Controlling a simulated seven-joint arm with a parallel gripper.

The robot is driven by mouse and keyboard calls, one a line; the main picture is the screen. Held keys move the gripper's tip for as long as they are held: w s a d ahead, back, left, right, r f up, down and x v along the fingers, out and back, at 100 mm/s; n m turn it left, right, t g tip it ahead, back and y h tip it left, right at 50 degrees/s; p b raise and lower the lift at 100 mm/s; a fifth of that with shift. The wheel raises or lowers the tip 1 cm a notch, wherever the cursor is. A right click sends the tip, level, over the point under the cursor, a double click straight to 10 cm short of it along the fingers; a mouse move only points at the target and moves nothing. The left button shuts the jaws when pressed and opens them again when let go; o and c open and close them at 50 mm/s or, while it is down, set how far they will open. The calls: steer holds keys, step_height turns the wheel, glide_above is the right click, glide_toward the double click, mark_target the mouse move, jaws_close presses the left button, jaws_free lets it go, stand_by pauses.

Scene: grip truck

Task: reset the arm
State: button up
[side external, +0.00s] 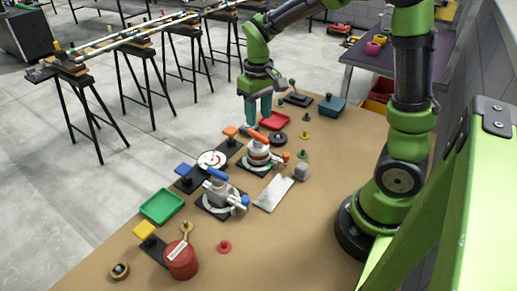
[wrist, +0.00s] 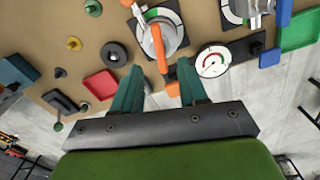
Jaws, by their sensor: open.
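My gripper (side external: 258,110) hangs from the green arm over the far side of the brown table, pointing down. In the wrist view its two teal fingers (wrist: 160,88) are apart with nothing between them. Past the fingertips in the wrist view lies a valve with an orange handle (wrist: 159,47), set on a dark plate with a dial. The same orange-handled valve (side external: 258,156) stands just nearer than my gripper in the side view. The gripper looks apart from the table objects, though its exact height is hard to tell.
A red tray (side external: 274,121), a green tray (side external: 162,207), a blue-handled valve (side external: 219,198), a white gauge (side external: 212,160) and a red canister (side external: 181,260) sit on the table. A blue box (side external: 331,107) stands at the far right. Small knobs lie between them.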

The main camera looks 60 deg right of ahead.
steer(key=s+a+r+m+t+y, duration=0.1)
steer(key=s+a+r+t+y, duration=0.1)
steer(key=s+a+r+t, duration=0.5)
steer(key=s+a+r, duration=0.1)
steer(key=s+r, duration=0.2)
steer(key=s, duration=0.1)
steer(key=shift+s+a, duration=0.2)
steer(key=shift+a, duration=0.2)
